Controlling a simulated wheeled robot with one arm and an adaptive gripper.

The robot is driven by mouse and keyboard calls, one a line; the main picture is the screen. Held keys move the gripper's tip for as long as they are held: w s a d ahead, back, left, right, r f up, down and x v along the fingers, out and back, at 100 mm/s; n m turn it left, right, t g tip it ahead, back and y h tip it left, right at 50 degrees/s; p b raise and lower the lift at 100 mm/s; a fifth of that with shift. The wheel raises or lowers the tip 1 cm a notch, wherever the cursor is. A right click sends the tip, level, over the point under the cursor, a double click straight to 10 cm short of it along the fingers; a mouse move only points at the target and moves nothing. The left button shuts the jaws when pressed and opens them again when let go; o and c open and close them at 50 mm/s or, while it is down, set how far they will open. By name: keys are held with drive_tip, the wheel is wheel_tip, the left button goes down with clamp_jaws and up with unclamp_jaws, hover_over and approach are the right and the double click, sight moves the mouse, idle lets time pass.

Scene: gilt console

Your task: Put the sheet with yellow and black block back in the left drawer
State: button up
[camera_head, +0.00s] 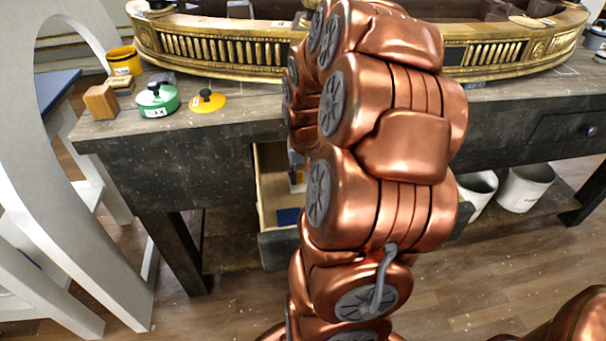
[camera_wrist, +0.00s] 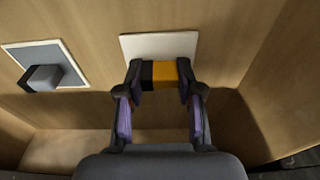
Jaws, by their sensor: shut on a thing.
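In the wrist view, my gripper (camera_wrist: 162,84) is shut on the yellow and black block (camera_wrist: 165,73). The pale sheet (camera_wrist: 157,45) shows just beyond the block. Bare wood of the left drawer (camera_wrist: 225,50) surrounds it; I cannot tell whether the sheet touches the drawer floor. In the head view, the left drawer (camera_head: 270,185) stands open under the bench, partly hidden by my arm. My gripper and the held sheet are hidden there.
A blue-grey sheet with a grey and black block (camera_wrist: 42,77) lies at the left in the wrist view. On the bench are a green pot (camera_head: 157,100), a yellow lid (camera_head: 207,101) and a wooden block (camera_head: 101,102). White buckets (camera_head: 524,187) stand below right.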

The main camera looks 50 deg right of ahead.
sight(304, 187)
drive_tip(key=shift+f, duration=0.2)
drive_tip(key=o, duration=1)
drive_tip(key=shift+r, duration=0.2)
drive_tip(key=r, duration=0.4)
drive_tip(key=s+r, duration=0.1)
drive_tip(key=r, duration=0.3)
drive_tip(key=a+r, duration=0.1)
drive_tip(key=r, duration=0.2)
drive_tip(key=shift+s+a+r+p, duration=0.1)
drive_tip(key=shift+s+r+p, duration=0.15)
drive_tip(key=shift+r+p, duration=0.15)
